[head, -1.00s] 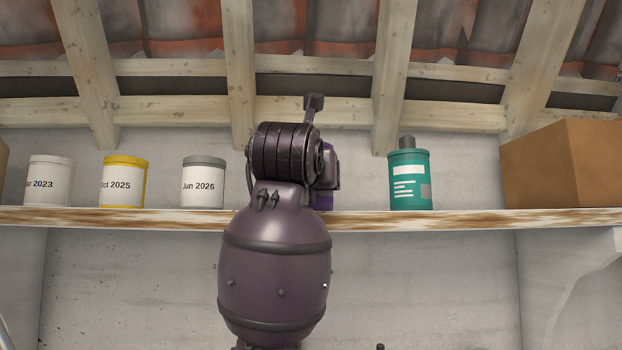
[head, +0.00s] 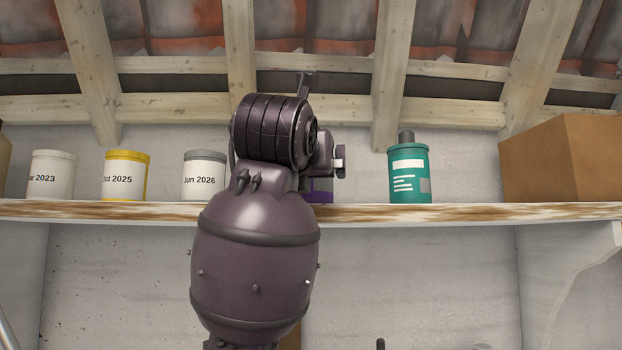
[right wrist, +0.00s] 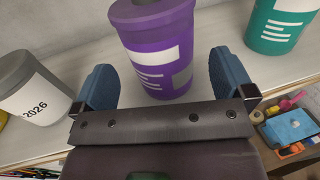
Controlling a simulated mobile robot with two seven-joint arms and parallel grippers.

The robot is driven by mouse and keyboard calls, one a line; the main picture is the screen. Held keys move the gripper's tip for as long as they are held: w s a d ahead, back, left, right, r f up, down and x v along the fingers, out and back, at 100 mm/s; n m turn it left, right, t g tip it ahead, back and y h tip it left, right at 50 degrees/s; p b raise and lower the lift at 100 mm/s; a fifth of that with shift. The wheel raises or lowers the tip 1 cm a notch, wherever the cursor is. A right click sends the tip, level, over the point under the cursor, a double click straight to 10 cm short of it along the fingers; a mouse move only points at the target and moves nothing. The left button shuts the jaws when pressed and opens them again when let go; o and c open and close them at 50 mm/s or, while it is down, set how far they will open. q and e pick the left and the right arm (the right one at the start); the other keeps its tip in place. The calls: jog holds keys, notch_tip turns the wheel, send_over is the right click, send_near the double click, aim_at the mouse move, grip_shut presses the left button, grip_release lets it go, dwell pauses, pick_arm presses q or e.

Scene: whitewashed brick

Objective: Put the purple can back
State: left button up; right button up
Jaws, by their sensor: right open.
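The purple can (right wrist: 157,55) with white label patches stands upright on the shelf in the right wrist view. In the head view only a small purple part of it (head: 321,190) shows, behind my right arm. My right gripper (right wrist: 161,72) is open, with one blue finger on each side of the can's lower part. I see gaps between both fingers and the can. In the head view my right arm hides the fingers. My left gripper is not in view.
On the shelf (head: 460,213) are a teal can (head: 409,180) to the right, a grey-lidded tub (head: 204,178), a yellow-rimmed tub (head: 126,178) and a white tub (head: 52,178) to the left. A cardboard box (head: 565,158) stands at the right. Roof beams are above.

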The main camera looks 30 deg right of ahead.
jog(key=b+v, duration=0.1)
jog(key=v, duration=0.6)
jog(key=shift+s, duration=0.25)
jog(key=shift+a, duration=0.15)
